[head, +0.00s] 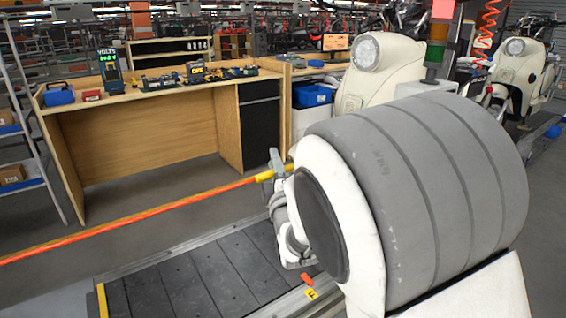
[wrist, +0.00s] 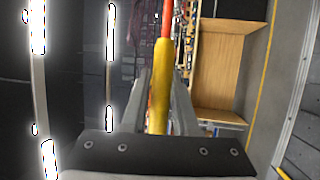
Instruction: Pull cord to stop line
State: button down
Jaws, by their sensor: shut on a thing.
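The pull cord (head: 130,221) is an orange-red line that runs from the left edge of the head view across to my gripper, above the slat conveyor (head: 190,277). A yellow sleeve (head: 263,178) covers the cord where my gripper (head: 277,168) meets it. In the wrist view the yellow sleeve (wrist: 159,85) lies between the two grey fingers of my gripper (wrist: 161,80), which are shut on it. The orange cord (wrist: 167,18) continues beyond the fingertips. My arm hides much of the conveyor and the cord's far side in the head view.
A wooden workbench (head: 145,138) with a blue toolbox (head: 59,94), a voltmeter (head: 110,68) and batteries stands behind the cord. A cream scooter (head: 385,68) is close behind my arm, another (head: 525,70) farther right. A metal shelf rack (head: 30,120) stands left. Floor before the bench is clear.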

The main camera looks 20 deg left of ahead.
dwell(0.4)
jog(key=s+d+b, duration=0.1)
jog(key=s+d, duration=0.1)
jog(key=d, duration=0.1)
jog(key=shift+s+d, duration=0.15)
jog(key=shift+s, duration=0.25)
jog(key=c, duration=0.7)
grip_release()
